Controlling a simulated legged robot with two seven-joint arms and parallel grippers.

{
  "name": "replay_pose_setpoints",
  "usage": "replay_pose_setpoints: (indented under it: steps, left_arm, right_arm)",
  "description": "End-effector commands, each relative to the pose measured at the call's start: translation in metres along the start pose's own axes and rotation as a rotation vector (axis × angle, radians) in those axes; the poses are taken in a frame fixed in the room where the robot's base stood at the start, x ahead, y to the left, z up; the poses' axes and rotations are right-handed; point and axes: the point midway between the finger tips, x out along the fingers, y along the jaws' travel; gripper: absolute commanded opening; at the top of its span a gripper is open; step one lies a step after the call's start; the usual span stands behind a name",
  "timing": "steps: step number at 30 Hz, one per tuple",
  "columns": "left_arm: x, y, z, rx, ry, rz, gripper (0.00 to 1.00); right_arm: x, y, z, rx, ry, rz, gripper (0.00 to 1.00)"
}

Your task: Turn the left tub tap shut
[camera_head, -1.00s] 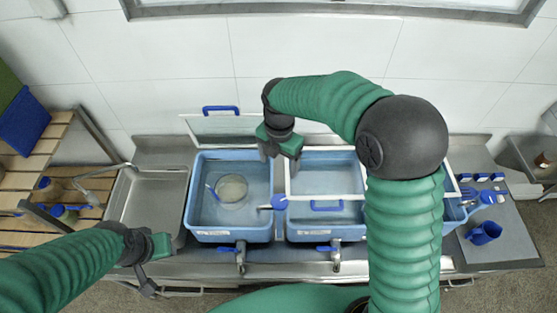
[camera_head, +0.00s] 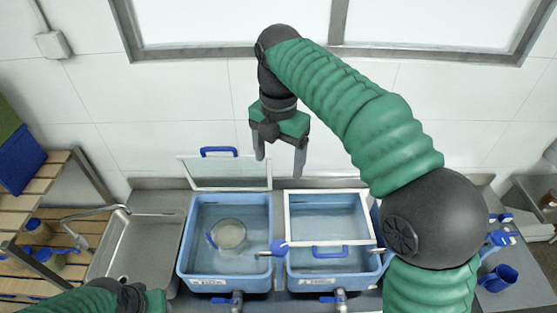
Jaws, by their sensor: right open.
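The left blue tub (camera_head: 184,262) holds water and a round pale dish (camera_head: 230,234). At its front wall is a tap with a blue handle (camera_head: 221,301) lying sideways and a metal body (camera_head: 237,299), partly cut by the bottom edge. My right gripper (camera_head: 280,165) is open and empty, fingers pointing down, raised behind the tubs and well apart from this tap. My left gripper (camera_head: 155,302) is at the bottom edge, left of the tap; its fingers are out of frame.
The right tub (camera_head: 330,286) has a white-framed lid (camera_head: 328,218) partly over it and a similar front tap (camera_head: 331,298). A raised lid (camera_head: 228,174) stands behind the left tub. A blue knob (camera_head: 278,246) sits between the tubs. A metal sink (camera_head: 135,245) is left.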

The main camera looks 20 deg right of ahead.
Motion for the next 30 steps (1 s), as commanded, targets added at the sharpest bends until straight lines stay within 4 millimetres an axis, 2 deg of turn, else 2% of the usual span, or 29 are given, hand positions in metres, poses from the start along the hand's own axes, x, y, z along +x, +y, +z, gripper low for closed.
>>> replay_pose_setpoints:
  steps: [6, 8, 11, 12, 13, 15, 16, 18, 23, 26, 30]
  left_arm:
    - [0.000, 0.000, 0.000, 0.000, 0.000, 0.000, 0.36]
    - [0.007, 0.000, 0.001, 0.000, 0.000, 0.000, 0.36]
    - [0.042, 0.000, 0.010, 0.000, 0.001, 0.000, 0.36]
    - [0.059, 0.000, 0.014, 0.000, 0.000, 0.000, 0.36]
    - [0.071, 0.000, 0.017, 0.000, 0.000, 0.000, 0.36]
    - [0.091, 0.000, 0.022, 0.000, -0.001, 0.000, 0.36]
    - [0.096, 0.000, 0.023, 0.000, -0.001, 0.000, 0.36]
    - [0.102, 0.000, 0.025, 0.000, -0.001, 0.000, 0.36]
    - [0.093, 0.000, 0.022, 0.000, 0.000, 0.000, 0.36]
    - [0.088, 0.000, 0.021, 0.000, 0.001, 0.000, 0.36]
    - [0.079, 0.000, 0.018, 0.000, 0.000, 0.000, 0.36]
  right_arm:
    - [0.000, 0.000, 0.000, -0.001, 0.000, 0.000, 0.77]
    - [0.011, -0.001, -0.001, -0.008, 0.002, -0.003, 0.77]
    - [0.071, 0.000, -0.003, -0.068, 0.007, -0.009, 0.77]
    - [0.103, -0.001, -0.003, -0.103, 0.009, -0.013, 0.77]
    - [0.126, -0.002, -0.004, -0.131, 0.011, -0.014, 0.77]
    - [0.169, -0.004, -0.005, -0.189, 0.012, -0.015, 0.77]
    - [0.182, -0.005, -0.005, -0.210, 0.013, -0.015, 0.77]
    - [0.201, -0.006, -0.006, -0.242, 0.012, -0.013, 0.77]
    - [0.211, -0.008, -0.007, -0.259, 0.013, -0.012, 0.77]
    - [0.230, -0.009, -0.009, -0.259, 0.014, -0.014, 0.77]
    - [0.266, -0.010, -0.009, -0.257, 0.016, -0.016, 0.77]
